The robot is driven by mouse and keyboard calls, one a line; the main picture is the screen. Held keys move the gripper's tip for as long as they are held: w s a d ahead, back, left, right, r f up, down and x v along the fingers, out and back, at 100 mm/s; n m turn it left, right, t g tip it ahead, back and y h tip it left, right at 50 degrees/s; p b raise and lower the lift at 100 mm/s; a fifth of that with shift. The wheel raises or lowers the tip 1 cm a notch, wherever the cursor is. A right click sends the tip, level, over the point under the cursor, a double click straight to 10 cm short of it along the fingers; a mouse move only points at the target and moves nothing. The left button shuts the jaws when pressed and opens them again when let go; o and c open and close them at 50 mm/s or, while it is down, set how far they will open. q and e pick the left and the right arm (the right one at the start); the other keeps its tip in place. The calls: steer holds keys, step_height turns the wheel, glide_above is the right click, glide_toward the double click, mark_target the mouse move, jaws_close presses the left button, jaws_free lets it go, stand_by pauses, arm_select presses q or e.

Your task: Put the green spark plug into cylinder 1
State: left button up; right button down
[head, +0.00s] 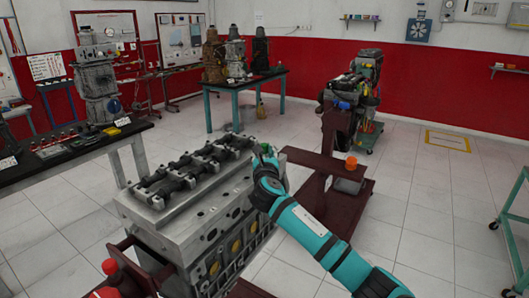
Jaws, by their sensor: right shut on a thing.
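The grey engine block (185,222) with dark valve gear on top stands in the foreground on a dark red stand. My right arm comes in from the lower right, and its gripper (263,152) is at the far right end of the block. The gripper is small here and mostly hidden by its own wrist. A small green patch at its tip looks like the green spark plug (265,147), held in the shut fingers. I cannot tell which opening is cylinder 1, or whether the plug touches the block. My left gripper is not in view.
An orange-capped item (351,162) stands on the dark red stand (318,165) to the right. A black workbench (75,145) is left; a teal table (236,84) stands behind.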

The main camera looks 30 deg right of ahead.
steer(key=shift+f, duration=0.1)
steer(key=c, duration=1)
jaws_free()
steer(key=shift+c, duration=0.2)
steer(key=shift+s, duration=0.1)
steer(key=v, duration=1.2)
